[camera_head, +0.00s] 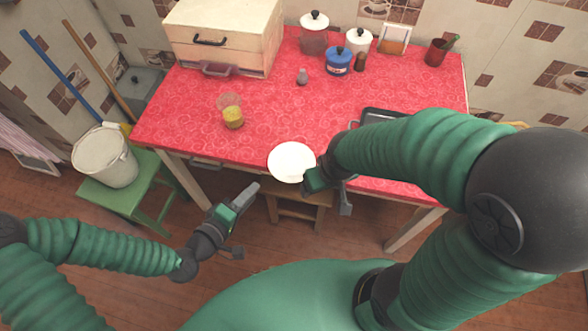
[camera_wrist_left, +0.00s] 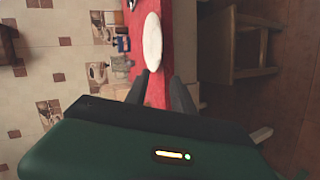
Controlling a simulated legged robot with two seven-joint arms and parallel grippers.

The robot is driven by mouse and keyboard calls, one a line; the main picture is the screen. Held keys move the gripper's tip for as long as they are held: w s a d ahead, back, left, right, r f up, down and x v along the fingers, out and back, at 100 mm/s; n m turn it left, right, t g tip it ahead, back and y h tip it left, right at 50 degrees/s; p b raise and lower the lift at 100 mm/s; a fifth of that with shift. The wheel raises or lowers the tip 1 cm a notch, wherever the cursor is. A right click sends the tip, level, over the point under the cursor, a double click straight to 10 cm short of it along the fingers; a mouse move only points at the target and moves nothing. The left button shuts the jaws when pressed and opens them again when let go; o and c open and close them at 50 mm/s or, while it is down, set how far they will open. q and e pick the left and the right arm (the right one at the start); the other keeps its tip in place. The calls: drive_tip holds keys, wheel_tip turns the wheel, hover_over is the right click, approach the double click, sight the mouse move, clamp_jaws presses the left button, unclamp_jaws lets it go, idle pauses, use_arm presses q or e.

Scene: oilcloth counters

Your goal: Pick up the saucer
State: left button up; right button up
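The white round saucer (camera_head: 291,162) is at the front edge of the red counter, near the middle. It also shows in the left wrist view (camera_wrist_left: 152,42) as a narrow white oval. My right gripper (camera_head: 322,182) is right beside the saucer's right rim. My right arm partly hides it, so I cannot tell whether its fingers touch or hold the rim. My left gripper (camera_head: 243,220) is open and empty, in front of the counter and below left of the saucer. Its two separate fingers show in the left wrist view (camera_wrist_left: 161,82).
On the red counter (camera_head: 180,110) stand a cup of yellow contents (camera_head: 232,117), a small shaker (camera_head: 302,77), a blue pot (camera_head: 338,61), jars and a wooden box (camera_head: 225,35). A dark tray (camera_head: 383,116) is partly behind my right arm. A green stool (camera_head: 140,190) holds a bucket (camera_head: 104,158).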

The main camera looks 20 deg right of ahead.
sight(273, 173)
use_arm(q)
drive_tip(key=x, duration=1)
drive_tip(key=shift+d, duration=0.2)
drive_tip(key=shift+a, duration=0.25)
drive_tip(key=shift+c, duration=0.9)
drive_tip(key=shift+a, duration=0.2)
clamp_jaws()
drive_tip(key=shift+s+d+f, duration=0.1)
drive_tip(key=shift+d, duration=0.1)
drive_tip(key=shift+a+f, duration=0.1)
